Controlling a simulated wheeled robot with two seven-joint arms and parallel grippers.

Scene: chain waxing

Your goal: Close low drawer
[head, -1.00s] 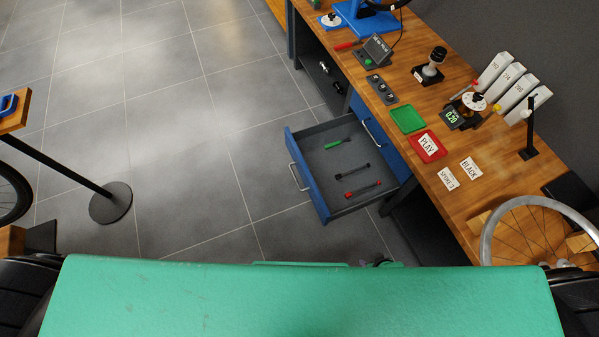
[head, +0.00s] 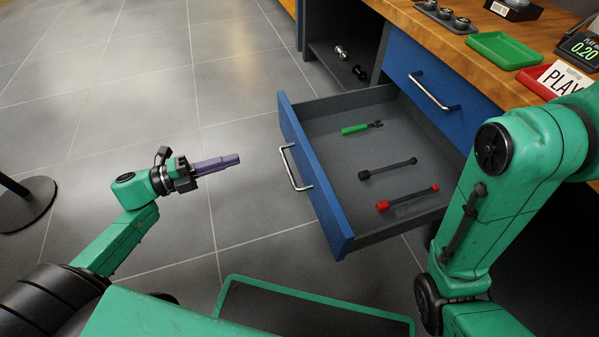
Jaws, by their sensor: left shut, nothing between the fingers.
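The low drawer (head: 318,165) stands pulled out from the bench, with a blue front and a silver handle (head: 293,167). In it lie a green-handled tool (head: 355,129), a black tool (head: 388,168) and a red-ended tool (head: 407,199). My left gripper (head: 236,159) is shut and empty, left of the drawer front and apart from it, pointing toward the handle. My right arm (head: 525,185) stands in front of the drawer's right end and the bench. My right gripper is not clearly visible.
A closed blue upper drawer (head: 432,82) sits under the wooden bench top (head: 455,40). Green (head: 505,50) and red (head: 540,82) trays lie on the bench. An open shelf (head: 340,60) is behind the drawer. A black stand base (head: 25,205) is at left; floor between is clear.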

